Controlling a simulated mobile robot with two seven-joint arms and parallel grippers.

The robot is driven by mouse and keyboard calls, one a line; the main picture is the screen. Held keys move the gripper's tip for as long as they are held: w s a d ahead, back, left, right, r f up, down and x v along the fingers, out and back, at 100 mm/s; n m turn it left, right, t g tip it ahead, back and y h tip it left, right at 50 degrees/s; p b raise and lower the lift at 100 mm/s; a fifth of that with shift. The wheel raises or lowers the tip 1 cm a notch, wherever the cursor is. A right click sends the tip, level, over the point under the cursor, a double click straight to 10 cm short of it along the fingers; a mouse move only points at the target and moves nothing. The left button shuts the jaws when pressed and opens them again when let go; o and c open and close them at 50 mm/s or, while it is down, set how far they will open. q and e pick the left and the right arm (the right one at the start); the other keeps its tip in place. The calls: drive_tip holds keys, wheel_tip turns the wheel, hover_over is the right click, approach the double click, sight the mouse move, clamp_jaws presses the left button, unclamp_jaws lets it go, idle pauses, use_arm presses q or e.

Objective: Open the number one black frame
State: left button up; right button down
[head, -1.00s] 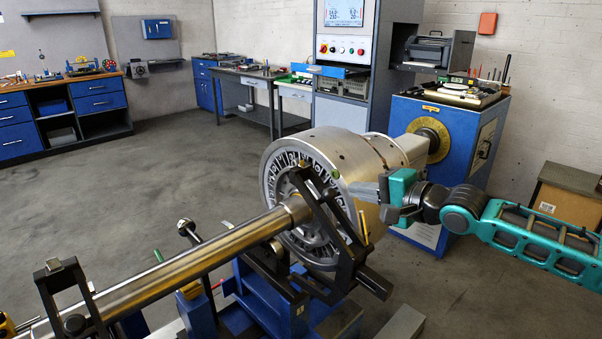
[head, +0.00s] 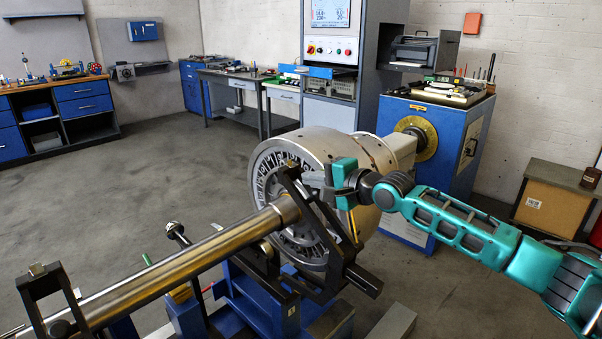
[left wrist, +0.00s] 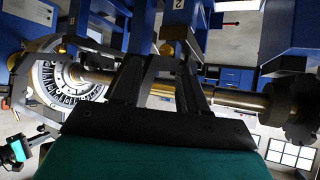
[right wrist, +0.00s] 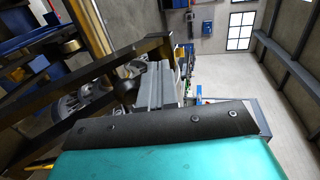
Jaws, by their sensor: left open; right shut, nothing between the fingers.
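A black frame (head: 345,246) stands around the steel shaft (head: 175,262), just before the large rotor (head: 335,155). A small label on its blue stand is too small to read surely. My right gripper (head: 314,181) is shut and empty beside the frame's upper bar; I cannot tell if they touch. In the right wrist view its fingers (right wrist: 160,75) are together beside a black frame bar (right wrist: 90,78). My left gripper (left wrist: 158,72) shows only in the left wrist view, open, below the shaft and a blue part marked 2. A second black frame (head: 40,283) stands at lower left.
A blue machine cabinet (head: 440,150) stands behind the rotor, at right. A control cabinet (head: 332,70) and workbenches line the back wall. A brown box (head: 552,200) is at far right. The floor (head: 130,190) left of the rotor is clear.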

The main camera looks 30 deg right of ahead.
sight(290, 167)
drive_tip(key=shift+w+a+r, duration=0.1)
drive_tip(key=shift+w+a, duration=0.15)
drive_tip(key=shift+w, duration=0.35)
drive_tip(key=shift+w+a, duration=0.2)
drive_tip(key=shift+w, duration=0.45)
drive_tip(key=shift+w+a+r, duration=0.1)
drive_tip(key=shift+w+a, duration=0.15)
drive_tip(key=shift+w, duration=0.35)
drive_tip(key=shift+w+r+p, duration=0.2)
drive_tip(key=shift+w+p, duration=0.1)
drive_tip(key=w+a+g+p, duration=0.2)
drive_tip(key=w+p, duration=0.2)
drive_tip(key=w, duration=0.1)
drive_tip(key=shift+w+r+h, duration=0.15)
drive_tip(key=shift+w+h, duration=0.15)
drive_tip(key=shift+w, duration=0.1)
drive_tip(key=shift+a, duration=0.1)
